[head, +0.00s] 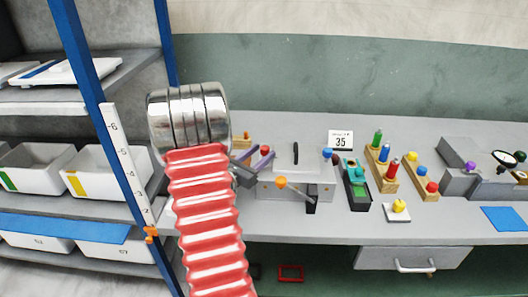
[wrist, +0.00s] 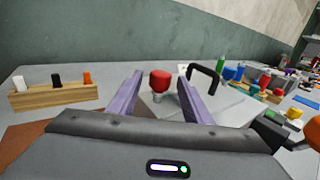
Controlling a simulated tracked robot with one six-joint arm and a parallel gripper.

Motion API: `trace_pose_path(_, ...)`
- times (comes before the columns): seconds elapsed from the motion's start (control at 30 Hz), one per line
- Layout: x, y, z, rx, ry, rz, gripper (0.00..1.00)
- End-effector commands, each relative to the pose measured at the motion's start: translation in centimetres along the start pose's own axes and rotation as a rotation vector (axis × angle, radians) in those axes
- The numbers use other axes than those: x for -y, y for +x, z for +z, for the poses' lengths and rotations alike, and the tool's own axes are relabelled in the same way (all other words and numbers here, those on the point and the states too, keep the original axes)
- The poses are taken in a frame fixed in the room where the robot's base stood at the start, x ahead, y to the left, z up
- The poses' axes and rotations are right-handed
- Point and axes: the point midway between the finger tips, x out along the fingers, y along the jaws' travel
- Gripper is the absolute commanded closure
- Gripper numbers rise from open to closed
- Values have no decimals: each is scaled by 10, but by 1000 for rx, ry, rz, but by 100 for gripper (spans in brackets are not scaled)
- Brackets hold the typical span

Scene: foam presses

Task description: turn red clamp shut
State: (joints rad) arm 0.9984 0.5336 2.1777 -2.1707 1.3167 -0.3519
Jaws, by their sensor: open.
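The red clamp shows in the wrist view as a round red knob (wrist: 160,77) on a short pale stem. It appears between the two purple fingers of my gripper (wrist: 160,88), with a gap on each side. My gripper is open, and I cannot tell how deep the knob lies between the fingers. The press has a black lid handle (wrist: 205,77), an orange-knobbed lever (head: 282,182) and a blue knob (head: 327,153).
Right of the press stand a green-and-black device (head: 356,190), a wooden peg rack (head: 384,170) and a yellow-knobbed block (head: 398,209). Another wooden rack (wrist: 53,98) with white, black and orange pegs is at left in the wrist view. A blue shelf post (head: 110,130) stands left.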

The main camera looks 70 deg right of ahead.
Motion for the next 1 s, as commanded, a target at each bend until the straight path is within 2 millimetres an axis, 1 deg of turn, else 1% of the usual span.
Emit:
trace_pose_path(0.03, -1, -9, 0, 0, -1, 4, 55)
trace_pose_path(0.2, -1, -38, 0, 0, 1, 4, 55)
trace_pose_path(0.6, -1, -96, 0, 1, 0, 4, 55)
trace_pose_path(0.8, 0, -112, 0, 0, 1, 1, 55)
trace_pose_path(1.0, 0, -114, 0, 1, 1, 0, 55)
